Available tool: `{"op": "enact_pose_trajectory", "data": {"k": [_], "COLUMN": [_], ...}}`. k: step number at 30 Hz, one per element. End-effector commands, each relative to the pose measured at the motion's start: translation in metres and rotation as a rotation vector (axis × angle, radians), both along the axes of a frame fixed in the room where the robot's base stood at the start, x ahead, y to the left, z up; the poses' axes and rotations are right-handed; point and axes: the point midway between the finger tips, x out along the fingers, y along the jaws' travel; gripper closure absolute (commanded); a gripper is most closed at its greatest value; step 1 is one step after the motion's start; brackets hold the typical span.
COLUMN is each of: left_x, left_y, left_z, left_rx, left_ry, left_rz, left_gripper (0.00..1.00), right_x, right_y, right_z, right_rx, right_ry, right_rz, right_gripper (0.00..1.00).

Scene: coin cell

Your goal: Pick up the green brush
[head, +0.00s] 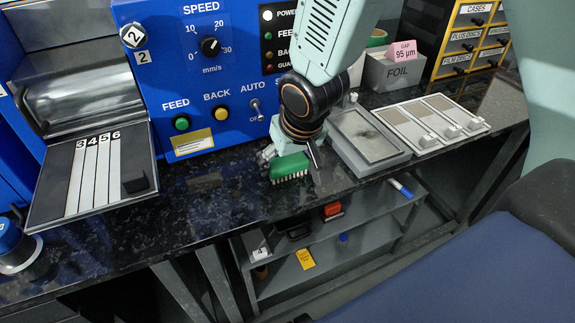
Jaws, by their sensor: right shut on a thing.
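The green brush (290,166) has a green back and pale bristles pointing down. It is at the front part of the dark stone counter (225,217), just below the blue control panel. My right gripper (288,158) reaches down to it from above and is shut on it. The wrist and the gripper body hide part of the brush's far side. I cannot tell whether the bristles touch the counter or hang just above it. My left gripper is not in view.
The blue machine (190,80) stands behind, with a sloped numbered tray (140,205) at left. A shelf (330,235) is below the counter. The counter left of the brush is clear.

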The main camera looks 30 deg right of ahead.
Motion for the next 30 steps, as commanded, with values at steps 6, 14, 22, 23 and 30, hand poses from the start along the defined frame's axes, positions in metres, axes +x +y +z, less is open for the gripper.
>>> {"op": "enact_pose_trajectory", "data": {"k": [6,14,22,23,30], "left_x": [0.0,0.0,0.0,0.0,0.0], "left_y": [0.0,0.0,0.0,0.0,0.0], "left_z": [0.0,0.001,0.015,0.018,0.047], "left_rx": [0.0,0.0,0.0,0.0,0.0], "left_ry": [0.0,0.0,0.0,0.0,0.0], "left_rz": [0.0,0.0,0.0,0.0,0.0], "left_gripper": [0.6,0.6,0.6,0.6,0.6], "right_x": [-0.001,-0.001,-0.001,-0.001,0.0], "right_y": [0.0,0.0,0.0,0.0,0.0], "right_z": [-0.001,0.0,0.015,0.018,0.047], "right_rx": [0.0,0.0,0.0,0.0,0.0], "right_ry": [0.002,0.002,0.002,0.002,0.001], "right_rz": [0.0,0.0,0.0,0.0,0.0], "right_gripper": [0.52,0.52,0.52,0.52,0.52]}}
